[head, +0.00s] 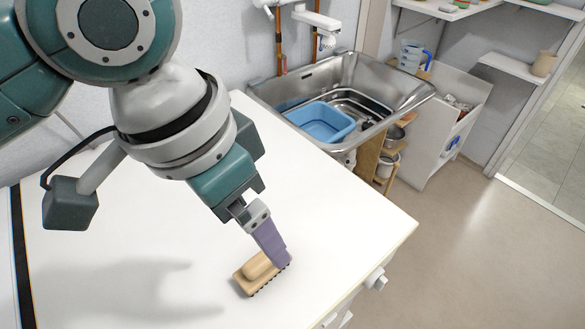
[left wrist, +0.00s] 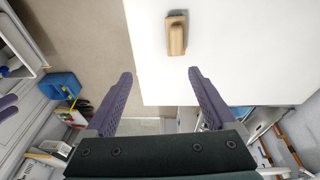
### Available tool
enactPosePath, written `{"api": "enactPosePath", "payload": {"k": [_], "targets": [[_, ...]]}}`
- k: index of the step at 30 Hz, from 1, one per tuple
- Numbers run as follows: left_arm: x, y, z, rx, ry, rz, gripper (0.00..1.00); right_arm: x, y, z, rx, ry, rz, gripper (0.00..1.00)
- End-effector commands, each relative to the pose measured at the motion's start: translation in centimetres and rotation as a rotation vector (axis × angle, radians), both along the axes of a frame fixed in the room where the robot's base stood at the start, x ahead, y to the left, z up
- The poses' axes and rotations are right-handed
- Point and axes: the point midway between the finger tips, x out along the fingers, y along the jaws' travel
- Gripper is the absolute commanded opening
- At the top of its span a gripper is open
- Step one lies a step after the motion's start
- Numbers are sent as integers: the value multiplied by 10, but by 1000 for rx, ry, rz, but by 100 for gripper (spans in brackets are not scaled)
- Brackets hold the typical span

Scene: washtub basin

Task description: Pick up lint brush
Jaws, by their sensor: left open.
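The lint brush (head: 257,272) is a small tan wooden block with a raised handle and dark bristles underneath. It lies on the white countertop (head: 130,235) near the front edge. In the left wrist view the brush (left wrist: 176,34) lies beyond the fingertips, a little right of the middle between them. My left gripper (head: 280,264) has purple fingers and points down at the brush's right end in the head view. In the left wrist view my left gripper (left wrist: 160,75) is open with nothing between its fingers.
A steel sink (head: 390,84) with a blue basin (head: 322,122) stands behind the counter. A drawer knob (head: 375,279) juts from the counter's front. The counter around the brush is clear, with open floor to the right.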

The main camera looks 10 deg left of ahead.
Motion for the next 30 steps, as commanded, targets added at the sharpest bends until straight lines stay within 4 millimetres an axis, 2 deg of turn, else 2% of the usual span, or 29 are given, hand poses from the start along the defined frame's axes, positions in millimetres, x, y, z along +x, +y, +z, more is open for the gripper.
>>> {"api": "enactPosePath", "payload": {"k": [1, 3, 6, 10, 16, 22, 30], "targets": [[9, 6, -32, 24, 2, 0, 90, 0, 0, -35, 0, -1, 0, 45], [16, 12, -46, 47, 11, 2, 90, 0, 0, -51, 0, -1, 0, 45], [22, 18, -55, 69, 21, 8, 90, 0, 0, -63, 0, -2, 0, 45], [25, 21, -63, 80, 30, 12, 90, 1, 0, -67, 1, -3, 0, 45], [29, 18, -91, 81, 31, 13, 90, 1, 1, -70, 4, -6, -2, 45], [30, 16, -109, 80, 29, 11, 90, 2, 2, -73, 6, -6, -3, 45], [33, 10, -149, 80, 29, 10, 90, 2, 2, -82, 8, -7, -5, 45]]}}
